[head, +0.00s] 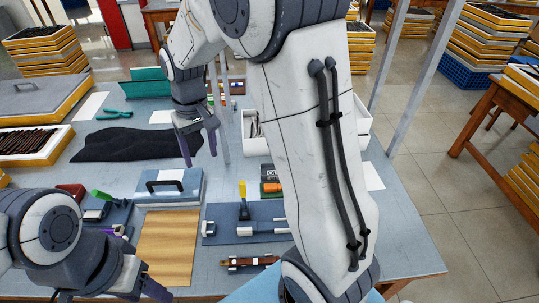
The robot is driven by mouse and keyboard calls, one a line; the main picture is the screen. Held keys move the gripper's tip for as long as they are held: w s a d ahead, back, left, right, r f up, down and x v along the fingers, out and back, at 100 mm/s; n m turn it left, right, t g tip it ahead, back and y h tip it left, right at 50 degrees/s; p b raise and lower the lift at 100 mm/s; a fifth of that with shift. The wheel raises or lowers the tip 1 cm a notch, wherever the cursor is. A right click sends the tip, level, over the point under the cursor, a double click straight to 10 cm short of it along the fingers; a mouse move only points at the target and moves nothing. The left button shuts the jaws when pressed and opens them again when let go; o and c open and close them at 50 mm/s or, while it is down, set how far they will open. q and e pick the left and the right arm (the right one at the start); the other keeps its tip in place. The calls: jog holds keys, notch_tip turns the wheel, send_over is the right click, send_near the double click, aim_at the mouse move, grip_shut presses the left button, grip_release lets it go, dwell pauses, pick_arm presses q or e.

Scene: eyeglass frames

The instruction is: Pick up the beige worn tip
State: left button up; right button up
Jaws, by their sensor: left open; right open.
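I cannot make out the beige worn tip; it is too small to tell or hidden. A brown holder with small metal parts (250,263) lies near the table's front edge, partly behind my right arm. My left gripper (150,288) is low at the left front, beside the wooden board (168,245); it is open, with one finger clearly visible. My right gripper (200,157) is open and empty, fingers pointing down above the table beside the black cloth (125,144).
A blue-grey case (168,187) stands behind the board. A grey mat (225,235) carries a yellow-handled tool (243,205) and metal blocks. Green pliers (115,115) lie at the back left. A tray of dark frames (30,143) is at the far left. My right arm hides the right middle.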

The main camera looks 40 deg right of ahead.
jog(key=w+d+f+m, duration=0.2)
jog(key=d+f, duration=0.4)
jog(key=d, duration=0.4)
jog(key=w+d+f+m+b, duration=0.1)
jog(key=w+d+f+m, duration=0.1)
jog(key=d+f, duration=0.4)
jog(key=w+d+f+m+b, duration=0.1)
jog(key=d+f, duration=0.5)
jog(key=d, duration=0.8)
jog(key=shift+w+m, duration=0.7)
jog(key=shift+m, duration=0.1)
jog(key=shift+w+f+p, duration=0.2)
jog(key=shift+f, duration=1.25)
jog(key=shift+w+f+p, duration=0.15)
jog(key=shift+f+p, duration=0.05)
jog(key=shift+f, duration=1.2)
pick_arm(q)
notch_tip(320, 180, down, 2)
jog(key=shift+f, duration=0.1)
pick_arm(e)
grip_shut()
